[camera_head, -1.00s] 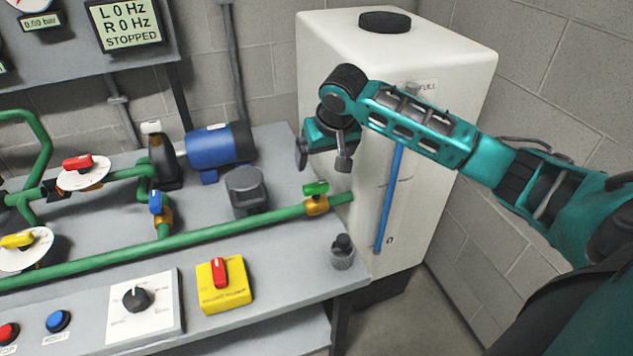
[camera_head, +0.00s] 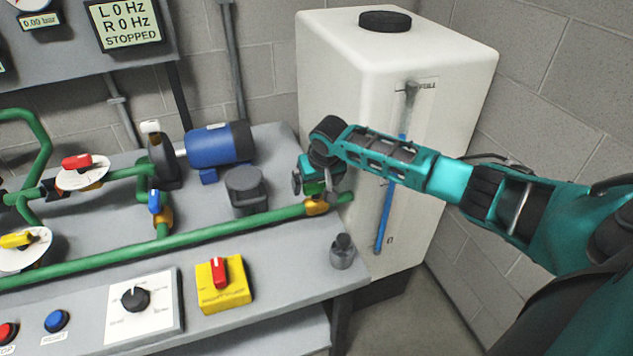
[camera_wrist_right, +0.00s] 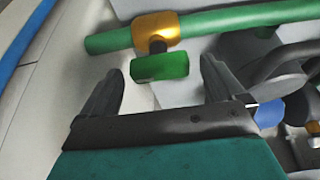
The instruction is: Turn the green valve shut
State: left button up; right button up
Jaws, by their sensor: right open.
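The green valve has a green handle (camera_wrist_right: 160,66) on a brass body (camera_wrist_right: 156,30), fitted on the green pipe (camera_wrist_right: 240,18). In the head view its brass body (camera_head: 317,206) shows near the pipe's right end, and my gripper covers most of the handle. My right gripper (camera_head: 318,190) points down over the valve. In the right wrist view its two fingers (camera_wrist_right: 160,85) are spread apart, with the handle ahead between them and a gap on each side. I see no contact with the handle. My left gripper is in neither view.
A white tank (camera_head: 350,100) with a blue level tube (camera_head: 386,205) stands right behind the valve. A dark grey fitting (camera_head: 246,190) and a small grey cup-like piece (camera_head: 342,252) are nearby. A yellow box with a red switch (camera_head: 222,285) sits in front on the bench.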

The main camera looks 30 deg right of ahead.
jog(key=c, duration=1)
jog(key=shift+c, duration=0.2)
